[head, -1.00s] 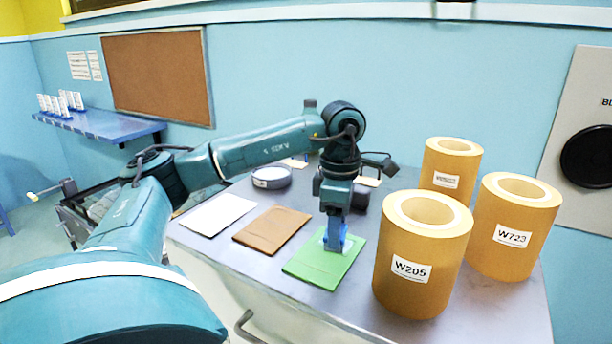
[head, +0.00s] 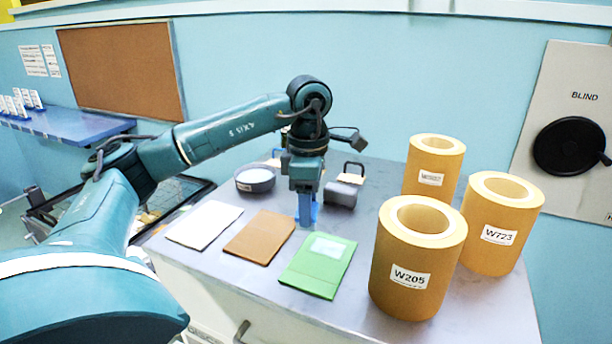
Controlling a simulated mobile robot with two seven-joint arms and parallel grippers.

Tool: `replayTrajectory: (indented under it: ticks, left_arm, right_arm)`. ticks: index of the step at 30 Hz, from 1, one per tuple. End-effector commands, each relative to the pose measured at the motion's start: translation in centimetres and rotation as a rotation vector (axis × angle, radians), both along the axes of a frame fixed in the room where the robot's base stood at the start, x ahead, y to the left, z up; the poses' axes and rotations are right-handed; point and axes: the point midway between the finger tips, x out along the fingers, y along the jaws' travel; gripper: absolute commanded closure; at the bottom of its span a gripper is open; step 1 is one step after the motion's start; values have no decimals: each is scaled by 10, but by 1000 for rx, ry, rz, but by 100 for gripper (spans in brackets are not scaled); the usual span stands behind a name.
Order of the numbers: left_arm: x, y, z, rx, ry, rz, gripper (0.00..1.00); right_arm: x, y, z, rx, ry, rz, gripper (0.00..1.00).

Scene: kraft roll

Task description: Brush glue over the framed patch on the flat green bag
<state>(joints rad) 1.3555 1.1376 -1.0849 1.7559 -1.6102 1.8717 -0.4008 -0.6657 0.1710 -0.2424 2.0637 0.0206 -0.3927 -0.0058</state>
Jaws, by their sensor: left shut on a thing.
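The flat green bag (head: 308,279) lies on the grey table, nearest the big roll in the row of bags. A pale, whitish rectangular patch (head: 327,247) shows on its far part. My left gripper (head: 306,189) points down just beyond the green bag. It is shut on a blue brush (head: 307,210), whose lower end is past the bag's far edge and clear of the patch. Whether the brush touches the table I cannot tell. My right gripper is not in view.
A brown bag (head: 260,237) and a white bag (head: 204,223) lie to the left. A grey round pot (head: 255,179) and a dark grey object (head: 340,194) stand behind. Rolls W205 (head: 415,262), W723 (head: 501,225) and a third roll (head: 434,165) stand at the right.

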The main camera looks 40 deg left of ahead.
Motion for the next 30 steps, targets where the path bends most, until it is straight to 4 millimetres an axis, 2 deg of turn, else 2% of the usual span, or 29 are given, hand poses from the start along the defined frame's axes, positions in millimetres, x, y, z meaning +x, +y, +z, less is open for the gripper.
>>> replayTrajectory:
  ticks: [1,9,30]
  left_arm:
    - [0,-1,9,-1,-1,-1,69]
    - [0,-4,30,-1,-1,-2,69]
    - [1,-3,31,-1,-2,-13,69]
  right_arm:
    - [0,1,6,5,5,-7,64]
    - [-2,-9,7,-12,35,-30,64]
    - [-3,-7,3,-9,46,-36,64]
